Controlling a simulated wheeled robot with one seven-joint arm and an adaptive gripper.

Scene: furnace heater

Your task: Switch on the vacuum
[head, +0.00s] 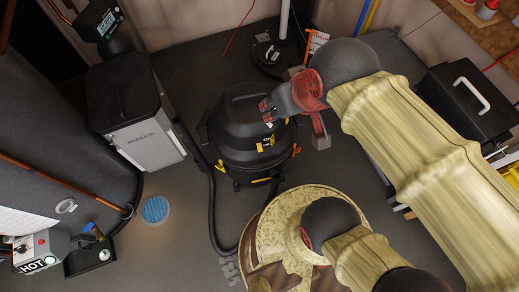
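The vacuum (235,122) is a black canister on the floor near the middle of the head view. It has yellow latches around its rim, orange parts low on its side and a handle on top. A black hose hangs along its left side. My gripper (294,126), reddish with grey tips, is at the right side of the vacuum's lid. Its two fingers are spread, one over the lid and one to the right, with nothing seen between them. I cannot make out a power switch, nor whether the finger touches the lid.
A grey box-shaped unit (145,138) and a large dark tank (50,125) stand at the left. A round sump lid (268,55) with a white pipe lies behind the vacuum. A black toolbox (465,95) is at the right. Floor around the blue drain (155,210) is clear.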

